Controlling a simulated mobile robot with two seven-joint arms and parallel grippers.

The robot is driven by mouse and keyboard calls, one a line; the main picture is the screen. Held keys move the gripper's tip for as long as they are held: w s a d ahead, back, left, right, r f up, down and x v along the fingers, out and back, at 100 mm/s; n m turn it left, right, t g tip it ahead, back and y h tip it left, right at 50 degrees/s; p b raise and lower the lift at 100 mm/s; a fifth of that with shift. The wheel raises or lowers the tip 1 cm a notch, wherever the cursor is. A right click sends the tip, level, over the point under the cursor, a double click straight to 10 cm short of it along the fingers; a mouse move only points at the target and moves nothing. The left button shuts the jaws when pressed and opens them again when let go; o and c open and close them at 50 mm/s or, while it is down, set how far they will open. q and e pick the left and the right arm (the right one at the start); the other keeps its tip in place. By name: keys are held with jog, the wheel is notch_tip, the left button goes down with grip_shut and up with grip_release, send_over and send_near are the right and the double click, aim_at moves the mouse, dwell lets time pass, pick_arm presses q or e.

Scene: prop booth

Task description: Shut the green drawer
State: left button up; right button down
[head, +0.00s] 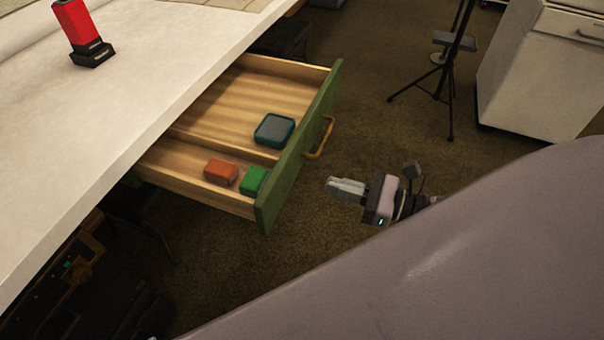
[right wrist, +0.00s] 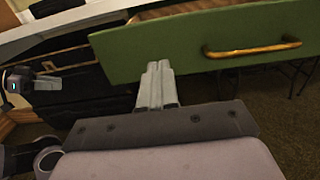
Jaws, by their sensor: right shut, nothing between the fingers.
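The green drawer (head: 300,150) stands pulled out from under the white table, with its pale wooden inside showing. Its brass handle (head: 320,138) is on the green front, and the front also fills the top of the right wrist view (right wrist: 190,48). My right gripper (head: 329,185) is shut and empty. It is in front of the drawer, below and right of the handle in the head view, with a gap to the front. What looks like my left gripper (right wrist: 50,88) shows small at the left of the right wrist view; its jaws are unclear.
In the drawer lie an orange block (head: 221,172), a green block (head: 253,181) and a teal-rimmed box (head: 274,130). A red and black object (head: 82,32) stands on the table (head: 110,110). A tripod (head: 449,85) and white cabinet (head: 535,80) stand behind. Carpet around my right gripper is clear.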

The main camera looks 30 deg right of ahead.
aim_at(288, 172)
jog(key=x, duration=0.7)
jog(key=shift+a, duration=0.1)
pick_arm(q)
jog(key=shift+r, duration=0.25)
pick_arm(e)
jog(key=shift+w+a, duration=0.25)
jog(key=shift+w, duration=0.1)
pick_arm(q)
jog(key=shift+a+f, duration=0.1)
